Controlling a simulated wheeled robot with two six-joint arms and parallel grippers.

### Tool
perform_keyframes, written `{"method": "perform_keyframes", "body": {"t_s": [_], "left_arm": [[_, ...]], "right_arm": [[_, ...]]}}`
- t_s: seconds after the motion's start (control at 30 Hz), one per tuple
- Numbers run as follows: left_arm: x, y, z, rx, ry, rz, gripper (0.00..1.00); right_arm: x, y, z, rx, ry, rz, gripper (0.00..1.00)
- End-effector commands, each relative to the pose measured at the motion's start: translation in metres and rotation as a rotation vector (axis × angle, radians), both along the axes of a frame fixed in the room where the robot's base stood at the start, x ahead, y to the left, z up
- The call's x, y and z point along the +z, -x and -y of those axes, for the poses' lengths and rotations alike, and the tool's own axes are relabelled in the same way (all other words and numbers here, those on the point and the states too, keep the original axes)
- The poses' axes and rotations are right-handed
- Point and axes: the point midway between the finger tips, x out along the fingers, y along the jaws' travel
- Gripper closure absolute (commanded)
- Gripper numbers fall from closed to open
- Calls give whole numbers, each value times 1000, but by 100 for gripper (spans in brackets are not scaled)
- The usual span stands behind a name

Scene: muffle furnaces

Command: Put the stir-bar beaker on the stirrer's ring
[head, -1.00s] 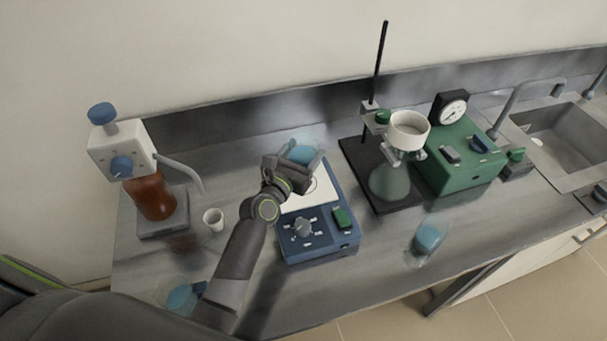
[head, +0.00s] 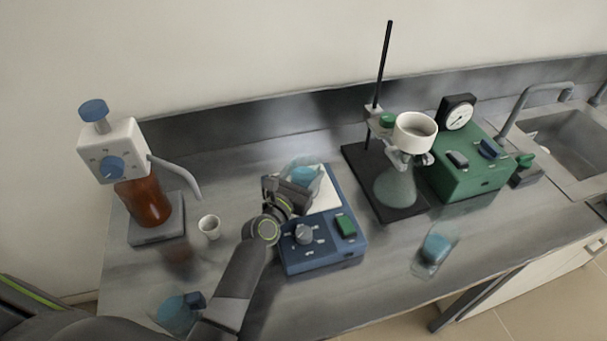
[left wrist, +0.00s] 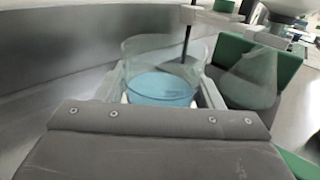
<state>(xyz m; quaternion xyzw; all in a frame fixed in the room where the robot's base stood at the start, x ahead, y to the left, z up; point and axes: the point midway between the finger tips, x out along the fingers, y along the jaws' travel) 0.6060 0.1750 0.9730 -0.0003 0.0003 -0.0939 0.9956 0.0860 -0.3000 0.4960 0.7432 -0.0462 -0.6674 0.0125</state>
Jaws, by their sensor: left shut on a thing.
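A clear glass beaker with blue liquid (head: 305,175) is over the white top plate of the blue stirrer (head: 322,262). My left gripper (head: 297,186) is shut on this beaker. In the left wrist view the beaker (left wrist: 161,88) stands upright between the fingers. I cannot tell whether its base touches the plate, and I see no stir bar in it. The ring on the plate is hidden by the gripper and beaker. My right gripper is not in view.
A small white cup (head: 210,227) and a bottle dispenser (head: 146,203) stand to the left. A flask stand (head: 383,205) and green pump (head: 468,170) stand right of the stirrer.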

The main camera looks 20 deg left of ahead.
Motion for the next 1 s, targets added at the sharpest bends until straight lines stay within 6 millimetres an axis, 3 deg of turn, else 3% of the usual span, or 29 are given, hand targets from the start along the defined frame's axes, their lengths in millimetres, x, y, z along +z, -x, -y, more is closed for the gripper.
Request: {"method": "perform_keyframes", "body": {"t_s": [0.07,0.1,0.27,0.67,1.0], "left_arm": [[-3,0,0,0,1,1,68],[-3,0,0,0,1,0,36],[-3,0,0,0,1,0,17],[1,3,-1,0,0,-1,17],[-2,63,-12,2,1,-2,17]], "right_arm": [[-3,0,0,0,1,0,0],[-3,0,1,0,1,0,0],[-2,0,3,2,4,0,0],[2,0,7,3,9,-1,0],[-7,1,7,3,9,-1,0]]}}
